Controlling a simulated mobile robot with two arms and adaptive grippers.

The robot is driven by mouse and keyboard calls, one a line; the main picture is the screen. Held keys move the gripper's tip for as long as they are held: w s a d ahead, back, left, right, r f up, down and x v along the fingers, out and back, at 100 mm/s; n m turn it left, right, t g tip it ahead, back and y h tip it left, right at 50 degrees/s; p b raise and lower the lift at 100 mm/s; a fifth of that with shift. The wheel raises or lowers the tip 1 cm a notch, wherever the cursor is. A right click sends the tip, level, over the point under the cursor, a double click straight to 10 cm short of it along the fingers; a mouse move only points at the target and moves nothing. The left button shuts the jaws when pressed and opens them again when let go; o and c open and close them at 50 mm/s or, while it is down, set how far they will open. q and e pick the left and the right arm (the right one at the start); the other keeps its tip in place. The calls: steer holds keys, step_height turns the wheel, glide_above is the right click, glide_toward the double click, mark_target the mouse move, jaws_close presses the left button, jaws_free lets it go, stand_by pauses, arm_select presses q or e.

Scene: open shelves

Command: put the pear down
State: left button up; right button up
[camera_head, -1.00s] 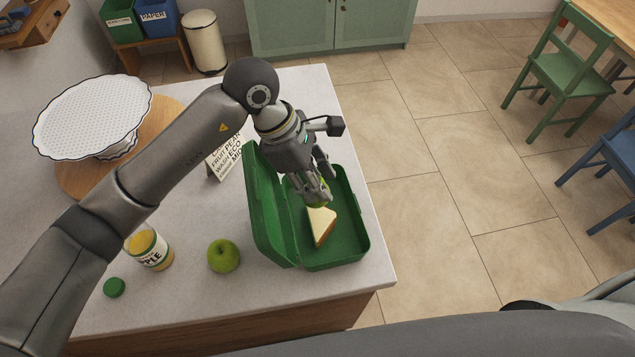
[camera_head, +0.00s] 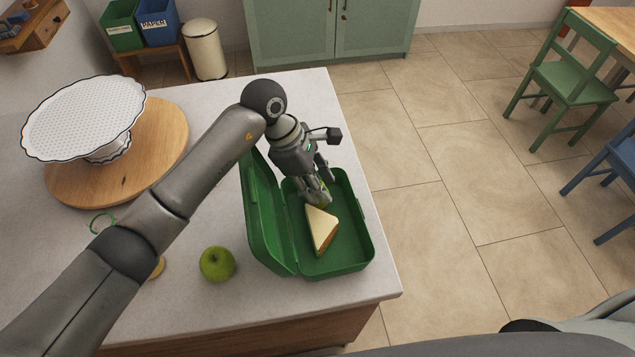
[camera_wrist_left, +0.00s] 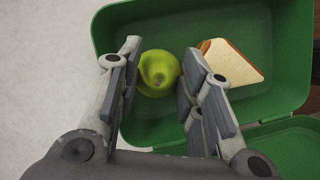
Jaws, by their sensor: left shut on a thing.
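My left gripper (camera_head: 319,197) reaches down into the open green lunchbox (camera_head: 350,262). Its fingers are closed around the yellow-green pear (camera_wrist_left: 158,70), which lies between them in the left wrist view. In the head view the fingers hide most of the pear. The pear is over the box's open base, beside the sandwich half (camera_head: 320,228). I cannot tell whether it touches the box floor. My right gripper is not in view.
The lunchbox lid (camera_head: 266,228) stands up on the left side. A green apple (camera_head: 217,264) sits left of the box. A white cake stand (camera_head: 84,115) is on a round wooden board (camera_head: 172,150). The counter's right edge is close to the box.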

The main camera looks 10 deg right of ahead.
arm_select(q)
steer(key=shift+f, duration=0.2)
steer(key=o, duration=0.8)
steer(key=shift+r, duration=0.1)
steer(key=shift+o, duration=1.4)
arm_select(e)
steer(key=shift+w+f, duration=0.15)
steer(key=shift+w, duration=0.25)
arm_select(q)
steer(key=shift+r, duration=0.25)
steer(key=p+v, duration=0.4)
steer(key=v, duration=0.7)
steer(key=shift+a+r, duration=0.25)
steer(key=shift+r, duration=0.05)
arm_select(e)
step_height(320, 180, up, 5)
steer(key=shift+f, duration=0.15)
arm_select(q)
steer(key=shift+f, duration=0.1)
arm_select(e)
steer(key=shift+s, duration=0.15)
